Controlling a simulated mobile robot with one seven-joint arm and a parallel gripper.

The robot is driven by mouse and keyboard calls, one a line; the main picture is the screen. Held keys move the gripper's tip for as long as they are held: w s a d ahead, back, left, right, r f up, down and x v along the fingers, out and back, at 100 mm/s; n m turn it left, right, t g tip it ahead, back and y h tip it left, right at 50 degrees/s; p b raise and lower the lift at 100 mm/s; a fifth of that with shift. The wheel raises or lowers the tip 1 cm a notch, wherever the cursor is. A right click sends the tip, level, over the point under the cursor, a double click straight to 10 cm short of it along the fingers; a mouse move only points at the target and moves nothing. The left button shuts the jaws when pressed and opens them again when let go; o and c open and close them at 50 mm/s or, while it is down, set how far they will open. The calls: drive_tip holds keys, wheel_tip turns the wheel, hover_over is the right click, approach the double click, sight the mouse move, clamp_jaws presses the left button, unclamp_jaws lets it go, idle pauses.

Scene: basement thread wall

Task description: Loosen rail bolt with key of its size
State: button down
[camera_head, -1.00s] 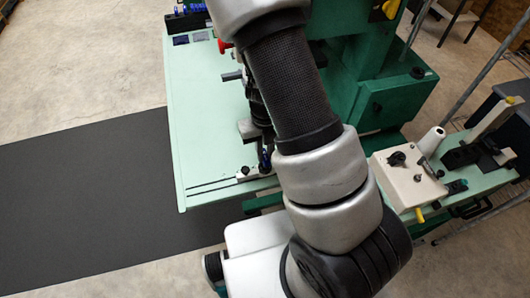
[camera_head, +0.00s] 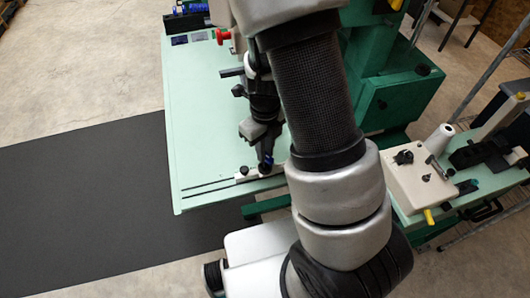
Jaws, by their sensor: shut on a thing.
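My gripper (camera_head: 262,140) is over the front part of the mint-green table, below and left of my arm. It is shut on a small key with a blue part (camera_head: 266,161). The key is at the right end of the pale rail block (camera_head: 257,175), near the table's front edge. A dark knob (camera_head: 243,170) shows on the block's left. Two dark slots (camera_head: 208,187) run left from the block. The rail bolt and the key's tip are too small and too covered to make out, so I cannot tell whether they are engaged.
The mint-green table (camera_head: 195,110) is mostly bare on its left. A dark rack with blue-handled items (camera_head: 187,17) stands at its far left corner, and a red knob (camera_head: 222,36) nearby. A green machine (camera_head: 395,95) and cream box (camera_head: 417,180) stand right of my arm.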

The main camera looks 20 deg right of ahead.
drive_tip(key=shift+f+n+b, duration=0.1)
drive_tip(key=shift+n+b, duration=0.8)
drive_tip(key=shift+b, duration=0.15)
drive_tip(key=shift+n+b, duration=0.4)
drive_tip(key=shift+r+n, duration=0.2)
drive_tip(key=shift+n, duration=0.3)
drive_tip(key=n, duration=0.3)
drive_tip(key=shift+f+n+p, duration=0.1)
drive_tip(key=shift+n+p, duration=0.2)
drive_tip(key=shift+n, duration=0.1)
drive_tip(key=n, duration=0.5)
drive_tip(key=shift+n, duration=0.4)
drive_tip(key=c, duration=2.1)
unclamp_jaws()
drive_tip(key=shift+n, duration=0.6)
drive_tip(key=o, duration=0.5)
